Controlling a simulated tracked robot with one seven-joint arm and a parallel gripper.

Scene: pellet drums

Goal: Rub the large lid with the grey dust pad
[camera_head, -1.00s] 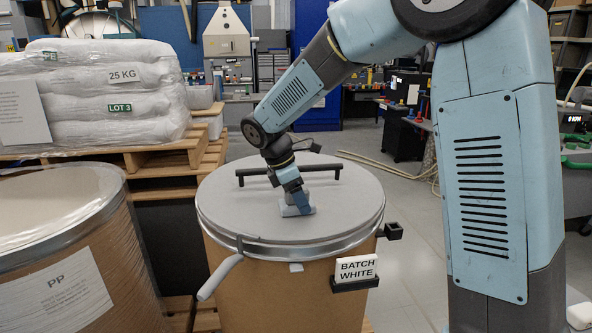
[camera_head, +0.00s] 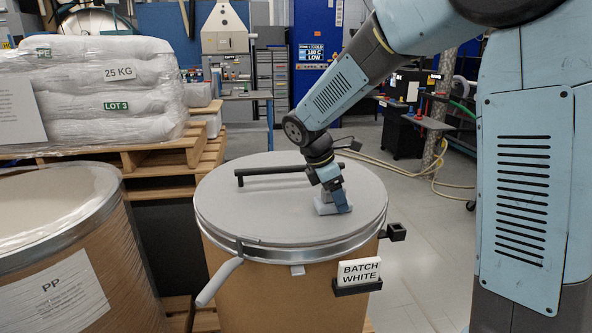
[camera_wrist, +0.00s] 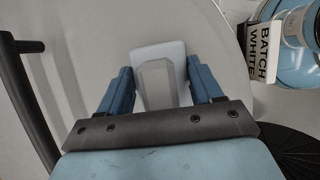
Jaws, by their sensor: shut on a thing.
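The large lid (camera_head: 262,215) is a round grey disc with a metal rim on a brown drum; its surface also shows in the wrist view (camera_wrist: 100,45). The grey dust pad (camera_head: 326,208) rests on the right part of the lid. It has a pale flat base and a grey block handle, clear in the wrist view (camera_wrist: 157,85). My gripper (camera_head: 335,198) is shut on the pad's handle, with a blue finger on each side in the wrist view (camera_wrist: 158,90). The pad appears to touch the lid, though its underside is hidden.
A black bar handle (camera_head: 272,171) crosses the lid, left of the pad. A "BATCH WHITE" card holder (camera_head: 358,274) and a clamp lever (camera_head: 219,282) stick out at the drum's front. A PP drum (camera_head: 55,260) and a pallet of sacks (camera_head: 105,90) stand left.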

